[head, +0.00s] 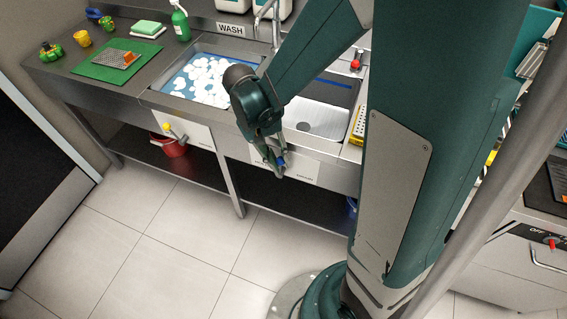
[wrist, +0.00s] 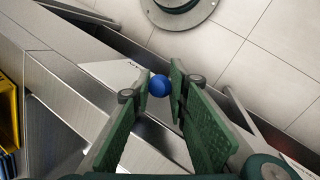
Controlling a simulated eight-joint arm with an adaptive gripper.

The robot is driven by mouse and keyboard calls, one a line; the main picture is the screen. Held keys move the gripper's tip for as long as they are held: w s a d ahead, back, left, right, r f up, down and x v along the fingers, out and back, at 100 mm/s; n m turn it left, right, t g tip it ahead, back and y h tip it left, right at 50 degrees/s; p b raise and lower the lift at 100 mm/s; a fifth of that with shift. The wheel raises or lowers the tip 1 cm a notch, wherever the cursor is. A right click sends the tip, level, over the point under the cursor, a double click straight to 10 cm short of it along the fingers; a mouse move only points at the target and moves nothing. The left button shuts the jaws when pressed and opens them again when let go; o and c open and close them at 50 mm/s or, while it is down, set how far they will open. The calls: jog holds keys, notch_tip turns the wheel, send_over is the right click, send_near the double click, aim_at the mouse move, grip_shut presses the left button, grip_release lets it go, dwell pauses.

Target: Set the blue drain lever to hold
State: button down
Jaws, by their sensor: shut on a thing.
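The blue drain lever shows as a round blue knob (wrist: 159,86) in the wrist view, between the two green finger pads of my gripper (wrist: 160,90). My gripper is shut on it. In the head view my gripper (head: 279,169) is at the white label plate (head: 300,167) on the front of the sink unit, below the right basin, and a bit of the blue knob (head: 281,161) shows at the fingertips. The plate's lettering is too small and too covered to read, so I cannot tell the lever's setting.
The left basin (head: 205,82) holds water with white foam. The right basin (head: 318,118) is empty. A yellow knob (head: 167,126) sits on the left front plate, with a red bucket (head: 170,146) on the shelf below. The tiled floor in front is clear.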

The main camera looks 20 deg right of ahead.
jog(key=shift+w+a+g+h, duration=0.1)
jog(key=shift+g+h, duration=0.2)
jog(key=c, duration=2.5)
grip_release()
jog(key=shift+w+a+r, duration=0.1)
jog(key=v, duration=1.1)
jog(key=shift+r, duration=0.35)
jog(key=shift+w, duration=0.1)
